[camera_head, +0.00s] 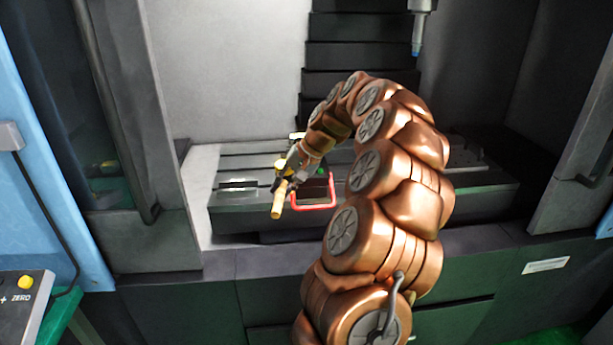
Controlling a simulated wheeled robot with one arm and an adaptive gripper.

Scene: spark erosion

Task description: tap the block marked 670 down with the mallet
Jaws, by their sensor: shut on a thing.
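My gripper (287,174) is over the front of the machine table, at the end of my copper-coloured arm. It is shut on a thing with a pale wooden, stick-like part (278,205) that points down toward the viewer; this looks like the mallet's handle. The mallet's head cannot be made out clearly among the gripper parts. The block marked 670 cannot be identified; no such marking is readable, and my gripper and arm hide part of the table. I cannot tell whether the mallet touches anything.
A red U-shaped handle (314,207) sticks out at the table's front, just right of my gripper. The slotted machine table (240,212) has free room at left. A spindle (417,35) hangs above at right. Dark machine walls stand on both sides; a control panel (22,300) is at lower left.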

